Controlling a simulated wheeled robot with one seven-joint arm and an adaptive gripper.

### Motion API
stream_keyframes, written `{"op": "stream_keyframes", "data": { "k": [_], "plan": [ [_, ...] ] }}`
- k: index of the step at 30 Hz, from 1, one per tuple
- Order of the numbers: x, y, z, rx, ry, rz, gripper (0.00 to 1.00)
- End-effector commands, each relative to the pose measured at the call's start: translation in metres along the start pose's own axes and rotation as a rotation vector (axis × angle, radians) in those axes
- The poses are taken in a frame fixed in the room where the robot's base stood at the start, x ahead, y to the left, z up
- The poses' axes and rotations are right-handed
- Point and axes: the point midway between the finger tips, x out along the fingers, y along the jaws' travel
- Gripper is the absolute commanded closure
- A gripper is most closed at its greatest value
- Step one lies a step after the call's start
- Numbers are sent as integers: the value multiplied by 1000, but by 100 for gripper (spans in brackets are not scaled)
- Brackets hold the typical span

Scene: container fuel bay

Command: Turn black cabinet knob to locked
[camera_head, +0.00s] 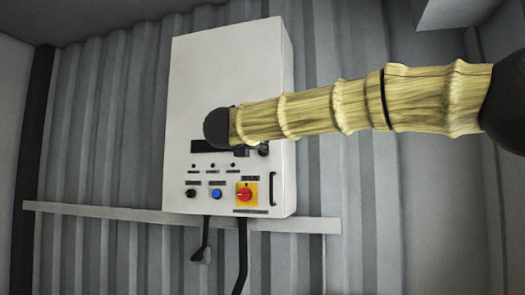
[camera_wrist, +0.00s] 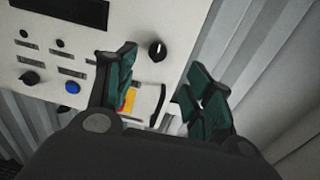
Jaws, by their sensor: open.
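A black round knob (camera_wrist: 158,50) with a white pointer mark sits on the right side of the white cabinet (camera_head: 226,80). In the wrist view it appears between and slightly beyond my fingertips, with no contact visible. The pointer looks roughly upright in that tilted view. My gripper (camera_wrist: 162,64) is open and empty, its green-padded fingers on either side of the knob. In the head view my arm hides much of the gripper (camera_head: 243,150) and this area. A second black knob (camera_head: 190,193) is at the cabinet's lower left, also in the wrist view (camera_wrist: 30,78).
A blue button (camera_head: 217,194) and a red rotary switch on a yellow plate (camera_head: 246,195) line the lower face. A dark display (camera_head: 205,147) is above small indicators. A black handle (camera_head: 272,188) is on the right edge. Cables (camera_head: 242,255) hang below.

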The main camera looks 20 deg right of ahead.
Motion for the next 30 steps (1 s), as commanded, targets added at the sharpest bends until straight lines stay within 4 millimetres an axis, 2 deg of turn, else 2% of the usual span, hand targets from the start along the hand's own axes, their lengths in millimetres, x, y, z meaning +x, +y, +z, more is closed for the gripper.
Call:
{"op": "stream_keyframes", "data": {
  "k": [18, 24, 30],
  "plan": [
    [88, 1, 2, -4, 0, -1, 48],
    [102, 1, 0, -4, 1, 1, 48],
    [105, 1, -1, -4, 0, 1, 48]
  ]
}}
